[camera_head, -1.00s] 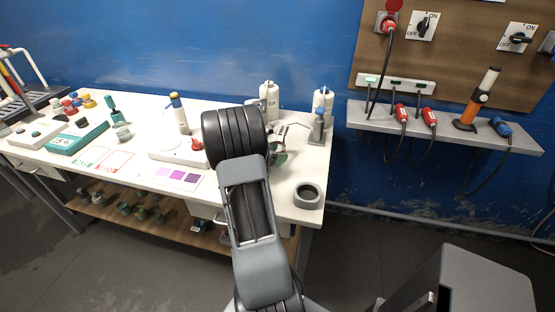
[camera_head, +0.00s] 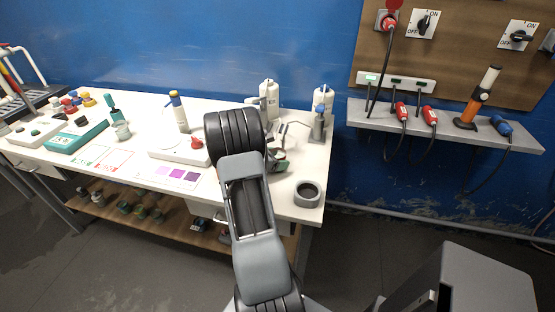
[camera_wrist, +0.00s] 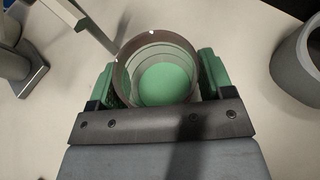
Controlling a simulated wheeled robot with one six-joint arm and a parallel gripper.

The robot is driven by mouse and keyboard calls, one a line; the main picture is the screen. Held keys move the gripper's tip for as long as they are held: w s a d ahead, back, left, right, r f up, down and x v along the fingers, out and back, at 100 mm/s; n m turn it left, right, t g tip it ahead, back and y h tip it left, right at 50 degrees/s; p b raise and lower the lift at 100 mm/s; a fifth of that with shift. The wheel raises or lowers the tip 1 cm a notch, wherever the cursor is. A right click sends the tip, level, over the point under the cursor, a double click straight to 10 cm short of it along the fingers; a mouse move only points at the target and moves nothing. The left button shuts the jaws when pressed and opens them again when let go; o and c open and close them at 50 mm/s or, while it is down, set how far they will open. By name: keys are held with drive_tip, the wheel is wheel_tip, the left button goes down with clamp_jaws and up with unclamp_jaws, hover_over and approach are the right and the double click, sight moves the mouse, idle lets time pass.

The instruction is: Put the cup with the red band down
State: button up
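A round, clear-walled cup (camera_wrist: 165,80) with a dark brownish rim and a green bottom sits between the green fingers of my gripper (camera_wrist: 160,82) in the wrist view. Both fingers press against its sides, so my gripper is shut on it. A red band cannot be made out clearly from above. In the head view my gripper (camera_head: 277,163) is over the right end of the white table (camera_head: 250,197), mostly hidden behind my arm. A small dark reddish edge shows beside it. I cannot tell whether the cup touches the table.
A grey ring-shaped holder (camera_head: 307,194) stands near the table's front right corner, right of my gripper. A grey stand (camera_head: 318,124) and white bottles (camera_head: 270,98) are behind. A white device with a red knob (camera_head: 197,143) and a purple colour card (camera_head: 178,176) lie to the left.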

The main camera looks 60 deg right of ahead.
drive_tip(key=shift+o, duration=1)
drive_tip(key=shift+r, duration=0.2)
drive_tip(key=shift+w+a+r+p, duration=0.1)
drive_tip(key=shift+a+r+p, duration=0.1)
drive_tip(key=shift+p, duration=0.1)
drive_tip(key=shift+b+v, duration=0.6)
drive_tip(key=shift+v, duration=2.9)
